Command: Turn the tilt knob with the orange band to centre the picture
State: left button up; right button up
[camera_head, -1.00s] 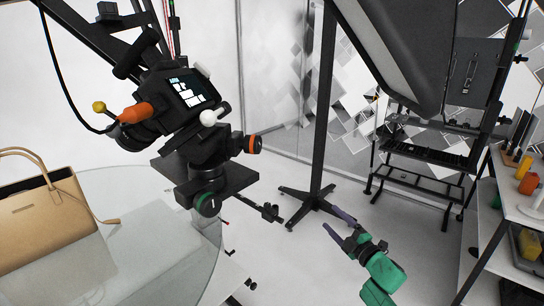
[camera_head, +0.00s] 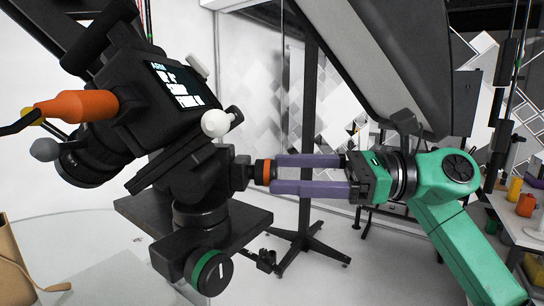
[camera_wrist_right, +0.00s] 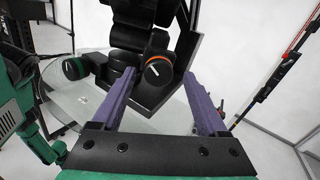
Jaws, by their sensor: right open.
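The tilt knob with the orange band (camera_head: 264,172) sticks out to the right of the black camera head mount (camera_head: 205,175). It also shows in the right wrist view (camera_wrist_right: 158,70), with a white line on its dark face. My right gripper (camera_head: 273,173) is open, its two purple fingers pointing at the knob, one higher and one lower. Their tips are at the knob's outer end; I cannot tell whether they touch it. In the right wrist view the knob lies between the fingertips (camera_wrist_right: 159,78). The camera (camera_head: 110,100) has a lit screen (camera_head: 182,85) with white shapes. My left gripper is not seen.
A green-banded knob (camera_head: 209,270) sits lower on the mount. A white ball-ended handle (camera_head: 216,122) is above the orange knob. A large dark panel (camera_head: 385,60) hangs above my right arm. A glass table (camera_head: 75,240) with a tan bag (camera_head: 12,265) is at left.

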aim_at(265, 172)
jog(key=shift+w+a+r, duration=0.15)
jog(key=shift+a+r, duration=0.05)
jog(key=shift+a, duration=0.7)
jog(key=shift+a+p, duration=0.3)
jog(key=shift+p, duration=0.05)
jog(key=shift+a+f, duration=0.1)
grip_shut()
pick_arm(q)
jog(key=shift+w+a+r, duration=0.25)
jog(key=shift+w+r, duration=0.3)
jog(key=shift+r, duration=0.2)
pick_arm(e)
jog(key=shift+m, duration=0.4)
